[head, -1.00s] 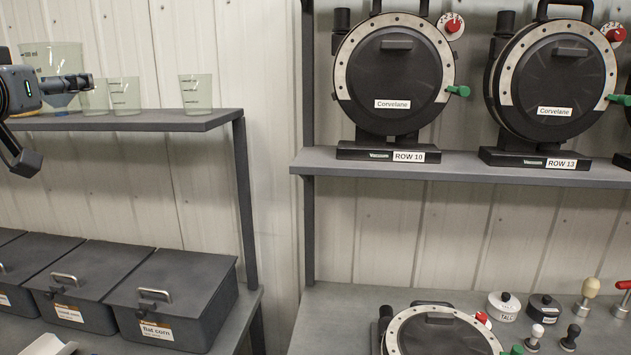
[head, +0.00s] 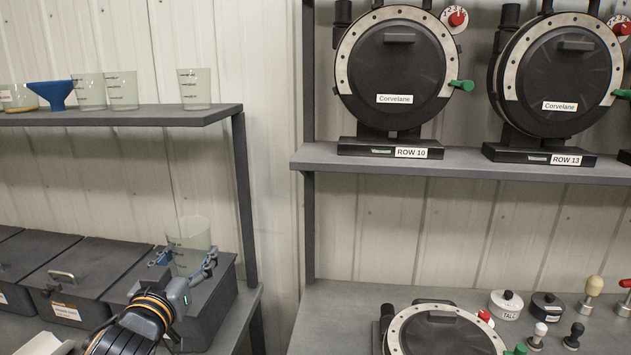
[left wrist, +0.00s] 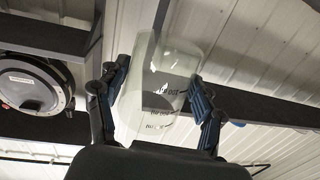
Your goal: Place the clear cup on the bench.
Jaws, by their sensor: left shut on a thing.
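A clear cup (head: 188,240) with dark markings is held upright by my left gripper (head: 184,263), above the right-hand lidded bin. In the left wrist view the clear cup (left wrist: 160,85) sits between the two fingers (left wrist: 157,88), one on each side of it. My left arm comes up from the bottom left. The grey bench (head: 335,310) is at the lower right, with a round black seed meter (head: 440,332) on it. My right gripper is not in view.
Dark bins (head: 75,270) stand under the left shelf (head: 150,116), which holds several clear cups and a blue funnel (head: 48,93). Two upright meters stand on the right shelf (head: 470,167). White (head: 505,303) and black (head: 546,305) pots and several knobbed tools occupy the bench's right side.

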